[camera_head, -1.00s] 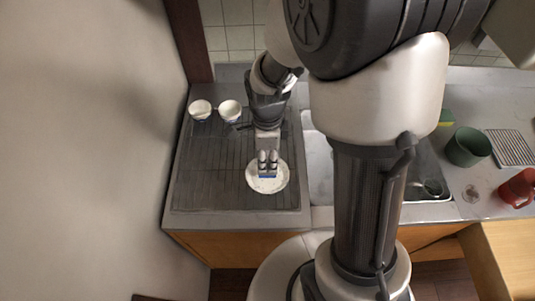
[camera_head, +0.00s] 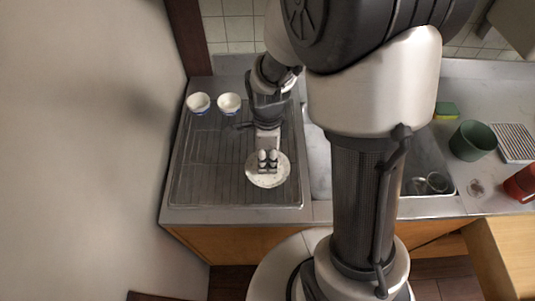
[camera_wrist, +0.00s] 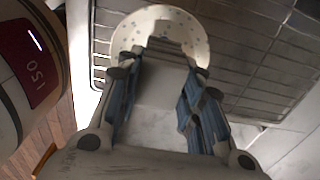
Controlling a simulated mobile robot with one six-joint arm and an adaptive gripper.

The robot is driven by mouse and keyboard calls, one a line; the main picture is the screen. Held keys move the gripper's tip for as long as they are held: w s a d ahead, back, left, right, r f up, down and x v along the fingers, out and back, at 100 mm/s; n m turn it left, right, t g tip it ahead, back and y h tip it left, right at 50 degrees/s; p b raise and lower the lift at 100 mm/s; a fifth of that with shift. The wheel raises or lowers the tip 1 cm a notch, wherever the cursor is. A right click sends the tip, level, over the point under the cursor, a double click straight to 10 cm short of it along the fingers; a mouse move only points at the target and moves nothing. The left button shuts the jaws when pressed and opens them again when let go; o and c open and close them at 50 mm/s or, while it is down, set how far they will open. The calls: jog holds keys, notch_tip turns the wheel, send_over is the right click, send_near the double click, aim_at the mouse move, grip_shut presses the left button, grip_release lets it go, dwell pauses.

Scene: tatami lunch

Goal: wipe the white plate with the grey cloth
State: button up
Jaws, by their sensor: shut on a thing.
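The white plate (camera_head: 266,181) lies on the dark ribbed drainboard, left of the sink. It has small dark specks on its face, clearest in the wrist view (camera_wrist: 137,27). My gripper (camera_head: 268,163) reaches down over the far half of the plate. In the wrist view its fingers (camera_wrist: 167,50) overlap the plate. The gripper is shut on what is likely the grey cloth, but the cloth is hard to tell from the grey fingers. Whether it touches the plate is hard to see.
Two white bowls (camera_head: 198,103) (camera_head: 229,103) stand at the drainboard's back left. Right of my arm are the sink, with a cup-like item (camera_head: 436,182), a green container (camera_head: 472,140), a sponge (camera_head: 446,110), a rack (camera_head: 515,143) and a red mug (camera_head: 522,184). The drainboard left of the plate is clear.

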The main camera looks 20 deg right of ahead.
jog(key=shift+f+b, duration=0.5)
jog(key=shift+f, duration=0.15)
dwell(0.5)
jog(key=n, duration=0.3)
jog(key=shift+a, duration=0.1)
jog(key=n, duration=0.4)
jog(key=shift+p, duration=0.35)
jog(key=m, duration=0.7)
jog(key=shift+s, duration=0.1)
jog(key=m, duration=0.7)
jog(key=shift+s+d+f+p, duration=0.1)
jog(key=shift+s+d+p, duration=0.05)
jog(key=shift+d+p, duration=0.2)
